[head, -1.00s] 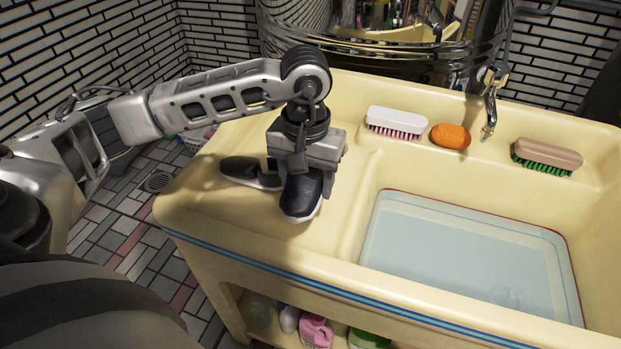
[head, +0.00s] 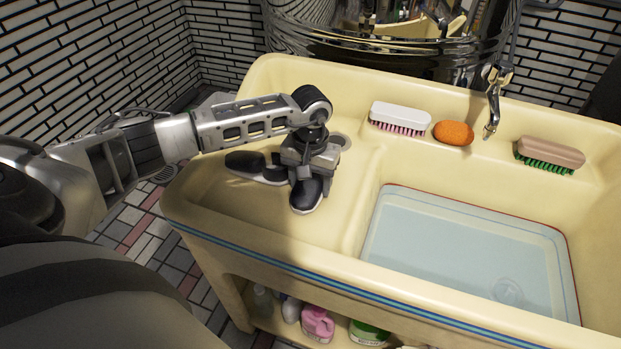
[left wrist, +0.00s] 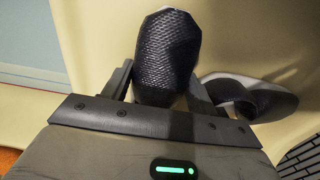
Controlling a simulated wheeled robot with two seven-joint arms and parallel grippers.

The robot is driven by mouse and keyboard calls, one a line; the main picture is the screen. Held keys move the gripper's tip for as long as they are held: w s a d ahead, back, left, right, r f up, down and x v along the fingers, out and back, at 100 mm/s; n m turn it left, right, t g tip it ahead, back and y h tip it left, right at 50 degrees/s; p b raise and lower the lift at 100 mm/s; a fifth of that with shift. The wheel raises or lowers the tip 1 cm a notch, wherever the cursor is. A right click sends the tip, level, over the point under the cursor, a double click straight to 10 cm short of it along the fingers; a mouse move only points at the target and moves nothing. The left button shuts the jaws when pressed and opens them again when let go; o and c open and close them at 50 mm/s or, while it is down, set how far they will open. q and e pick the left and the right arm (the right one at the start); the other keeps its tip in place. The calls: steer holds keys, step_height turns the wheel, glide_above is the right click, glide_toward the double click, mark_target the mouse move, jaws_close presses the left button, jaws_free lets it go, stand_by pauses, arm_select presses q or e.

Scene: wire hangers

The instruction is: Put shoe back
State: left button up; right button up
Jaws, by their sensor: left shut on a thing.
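A dark shoe with a pale sole (head: 307,194) is at the left part of the cream sink unit, its toe toward the front edge. My left gripper (head: 305,172) comes down over it from above and is shut on it. In the left wrist view the held shoe (left wrist: 168,62) shows its dark woven upper between the two fingers. A second dark shoe (head: 246,162) lies just left of it on the sink's left ledge, and it also shows in the left wrist view (left wrist: 250,97). The gripper hides the rear of the held shoe. My right gripper is not in view.
The basin on the right holds water (head: 460,250). A white brush (head: 400,116), an orange sponge (head: 453,132) and a pinkish brush (head: 549,152) lie along the back ledge by the tap (head: 493,107). Bottles (head: 317,322) stand on the shelf below. The front left ledge is clear.

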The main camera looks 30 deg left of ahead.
arm_select(q)
steer(key=shift+f, duration=0.1)
steer(key=o, duration=1)
step_height(320, 180, up, 12)
steer(key=shift+r+b, duration=0.15)
steer(key=shift+b, duration=0.45)
